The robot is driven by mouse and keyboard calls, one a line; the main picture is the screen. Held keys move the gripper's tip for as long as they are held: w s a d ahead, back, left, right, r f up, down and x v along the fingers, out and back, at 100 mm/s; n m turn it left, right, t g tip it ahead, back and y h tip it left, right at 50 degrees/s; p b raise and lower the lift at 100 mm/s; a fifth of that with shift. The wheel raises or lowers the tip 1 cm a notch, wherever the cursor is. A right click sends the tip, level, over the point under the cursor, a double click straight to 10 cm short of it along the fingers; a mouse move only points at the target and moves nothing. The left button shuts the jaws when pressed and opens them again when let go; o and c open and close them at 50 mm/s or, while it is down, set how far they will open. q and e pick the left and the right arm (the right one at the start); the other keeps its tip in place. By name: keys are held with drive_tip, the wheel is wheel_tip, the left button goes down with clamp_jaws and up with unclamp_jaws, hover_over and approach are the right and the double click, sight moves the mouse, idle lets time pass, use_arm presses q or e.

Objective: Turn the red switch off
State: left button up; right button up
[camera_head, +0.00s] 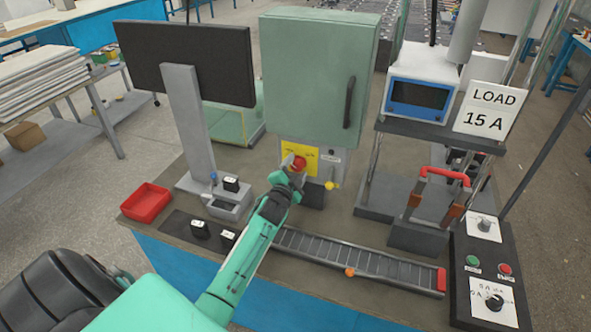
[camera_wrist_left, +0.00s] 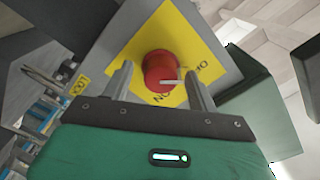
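The red switch (camera_head: 299,162) is a round knob on a yellow plate (camera_head: 312,157) below the green cabinet. In the left wrist view the red knob (camera_wrist_left: 158,68) sits on the yellow plate (camera_wrist_left: 187,38). A pale mark on it points to the picture's right. Dark letters reading ON and OFF, upside down, are beside the knob. My left gripper (camera_head: 295,172) is in front of the switch. In the wrist view its fingers (camera_wrist_left: 158,84) are spread, one on each side of the knob, with gaps between. My right gripper is in neither view.
The green cabinet (camera_head: 318,75) stands above the switch. A monitor (camera_head: 188,60) and red tray (camera_head: 147,203) are left. A slatted track (camera_head: 350,258) runs along the front. A red-handled device (camera_head: 444,176) and control panel (camera_head: 488,270) are right.

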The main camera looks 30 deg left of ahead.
use_arm(q)
drive_tip(key=shift+s+d, duration=0.15)
drive_tip(key=shift+s, duration=0.35)
drive_tip(key=b+v, duration=0.3)
drive_tip(key=v, duration=0.9)
drive_tip(key=shift+s, duration=0.4)
